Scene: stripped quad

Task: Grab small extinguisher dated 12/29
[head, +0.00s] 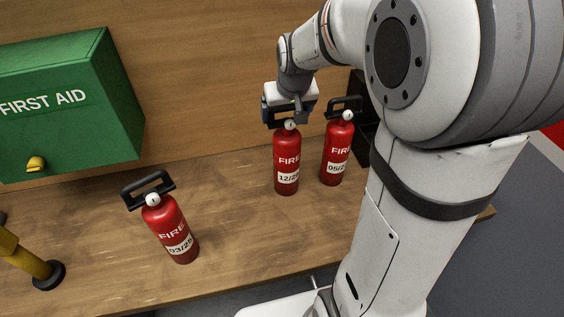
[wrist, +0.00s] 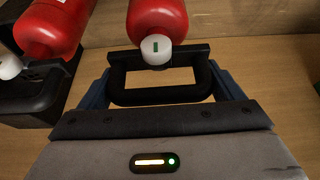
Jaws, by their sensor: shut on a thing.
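The small red extinguisher (head: 287,160) marked "FIRE" has a label that reads 12/2 with the last digit unclear. It is upright at the middle of the wooden table, its base at or close to the tabletop. My gripper (head: 289,112) is above it, shut on its black handle. In the wrist view the blue fingers of my gripper (wrist: 160,92) flank the black handle, and the red body (wrist: 157,18) with its white round gauge lies beyond. The label is hidden in the wrist view.
Another extinguisher (head: 337,152), label starting 05/2, stands close on the right beside a dark box (head: 362,135). A third (head: 172,230), labelled 03/2 with its end unclear, stands at the front left. A green first aid box (head: 75,105) is on the back wall. Bare wooden table (head: 230,215) lies between.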

